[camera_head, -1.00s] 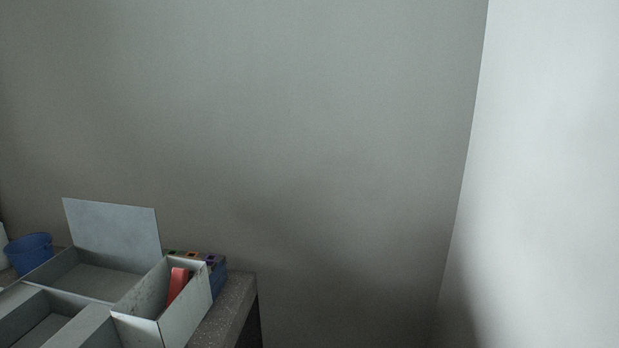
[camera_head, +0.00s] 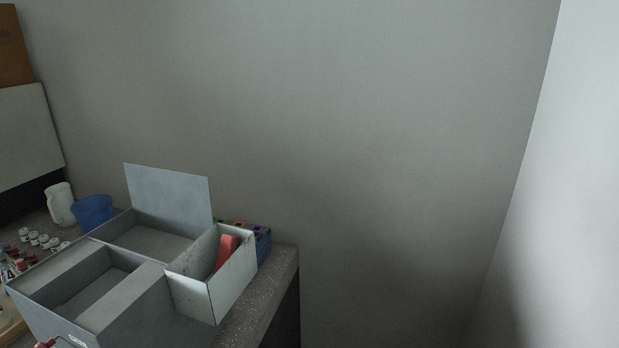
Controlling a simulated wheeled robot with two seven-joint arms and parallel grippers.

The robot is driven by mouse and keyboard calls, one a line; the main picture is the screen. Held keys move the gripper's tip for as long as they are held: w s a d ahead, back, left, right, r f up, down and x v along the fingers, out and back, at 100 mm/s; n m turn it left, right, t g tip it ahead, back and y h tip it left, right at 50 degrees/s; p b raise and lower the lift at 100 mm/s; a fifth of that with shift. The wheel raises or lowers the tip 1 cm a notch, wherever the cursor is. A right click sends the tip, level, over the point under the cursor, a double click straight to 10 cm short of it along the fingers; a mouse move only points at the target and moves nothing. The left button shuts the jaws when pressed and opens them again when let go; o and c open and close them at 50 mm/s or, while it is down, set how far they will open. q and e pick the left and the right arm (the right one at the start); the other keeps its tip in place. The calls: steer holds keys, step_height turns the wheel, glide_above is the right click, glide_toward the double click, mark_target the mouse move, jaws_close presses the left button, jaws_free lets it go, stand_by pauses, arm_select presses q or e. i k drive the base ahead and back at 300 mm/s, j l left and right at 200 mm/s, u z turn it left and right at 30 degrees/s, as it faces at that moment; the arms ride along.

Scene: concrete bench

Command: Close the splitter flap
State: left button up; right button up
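A grey metal splitter box (camera_head: 131,308) stands on the bench at the lower left, with open compartments. Its flat grey flap (camera_head: 168,196) stands raised, close to upright, along the back edge of the rear compartment. That rear compartment (camera_head: 150,243) looks empty. A smaller open bin (camera_head: 231,284) at the box's right side holds a red object (camera_head: 226,251). Neither of my grippers is in view.
A blue bucket (camera_head: 93,214) and a white jug (camera_head: 61,204) stand behind the box on the left. Several small jars (camera_head: 40,239) are left of it. A blue case (camera_head: 263,245) sits behind the bin. The speckled bench (camera_head: 262,305) ends at the right, with free floor space beyond.

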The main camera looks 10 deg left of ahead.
mark_target(175, 196)
steer(key=k+j+u, duration=0.1)
steer(key=u, duration=1.15)
